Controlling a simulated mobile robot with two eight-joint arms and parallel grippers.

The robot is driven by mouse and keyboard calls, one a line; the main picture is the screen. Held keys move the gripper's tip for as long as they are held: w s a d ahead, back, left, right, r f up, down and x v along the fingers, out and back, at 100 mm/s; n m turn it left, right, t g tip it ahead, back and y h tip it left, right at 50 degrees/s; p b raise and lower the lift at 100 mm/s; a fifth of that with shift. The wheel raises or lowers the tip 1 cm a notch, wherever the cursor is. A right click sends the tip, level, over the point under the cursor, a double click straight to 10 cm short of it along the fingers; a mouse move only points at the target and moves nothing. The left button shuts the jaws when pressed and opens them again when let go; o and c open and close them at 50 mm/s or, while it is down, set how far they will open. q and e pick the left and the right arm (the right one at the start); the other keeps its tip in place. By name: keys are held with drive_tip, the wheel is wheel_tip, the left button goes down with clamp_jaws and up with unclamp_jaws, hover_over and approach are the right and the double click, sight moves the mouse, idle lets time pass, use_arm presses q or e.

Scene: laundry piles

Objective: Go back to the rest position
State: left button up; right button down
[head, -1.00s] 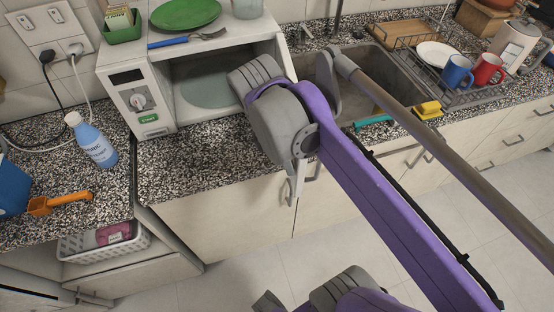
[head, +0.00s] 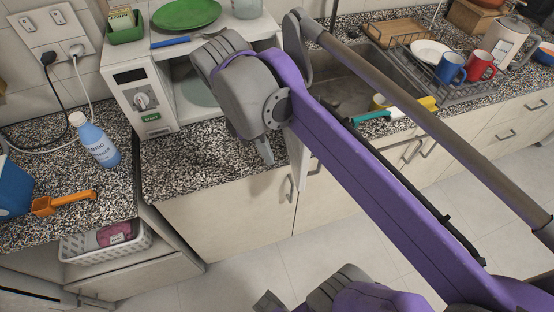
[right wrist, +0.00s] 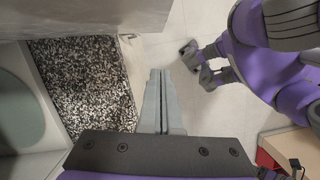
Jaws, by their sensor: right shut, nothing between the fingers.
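My right gripper (head: 265,151) hangs at the end of my purple right arm, in front of the counter edge near the open microwave. In the right wrist view its two fingers (right wrist: 161,100) lie together, shut with nothing between them. My left gripper (right wrist: 202,65) shows in the right wrist view over the pale floor, its two fingers apart and empty. Part of my left arm also shows at the bottom of the head view, where its fingertips are mostly cut off.
The microwave (head: 155,118) stands open on the speckled counter (head: 190,165), partly behind my right arm. A blue bottle (head: 97,143) and an orange scoop (head: 65,201) are at left. A dish rack (head: 462,98) with mugs is at right. The tiled floor (head: 245,265) is clear.

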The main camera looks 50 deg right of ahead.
drive_tip(key=v, duration=0.5)
drive_tip(key=shift+d+r, duration=0.3)
drive_tip(key=shift+r, duration=0.1)
